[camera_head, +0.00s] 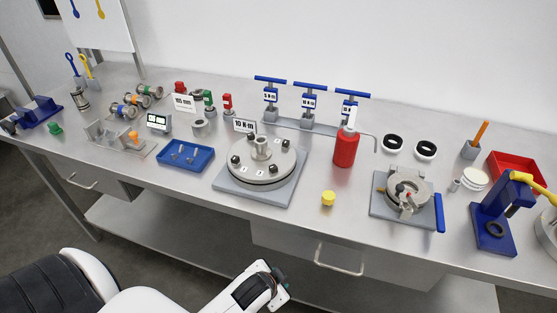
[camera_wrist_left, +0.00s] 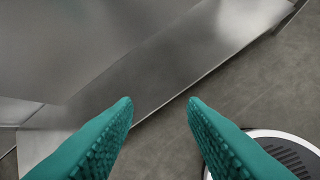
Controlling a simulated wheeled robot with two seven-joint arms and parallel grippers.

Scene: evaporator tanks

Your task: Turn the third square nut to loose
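A round grey flange plate (camera_head: 262,178) with a raised central hub (camera_head: 261,147) sits on a square grey base. Several dark nuts stand around its rim, including one at the left (camera_head: 236,160) and one at the back right (camera_head: 285,144). Small white number labels lie beside them, too small to tell which nut is the third. A sign (camera_head: 245,126) reading 10 N·m stands behind the plate. My left gripper (camera_head: 278,275) is below and in front of the table edge, well away from the plate. In the left wrist view its teal fingers (camera_wrist_left: 160,103) are apart and empty. My right gripper is not in view.
Three blue T-handle tools (camera_head: 309,102) with labels stand in a rack behind the plate. A red bottle (camera_head: 346,149), a yellow knob (camera_head: 328,198) and a clamp fixture (camera_head: 403,193) are to the right. A blue tray (camera_head: 186,168) is to the left. The front edge near the plate is clear.

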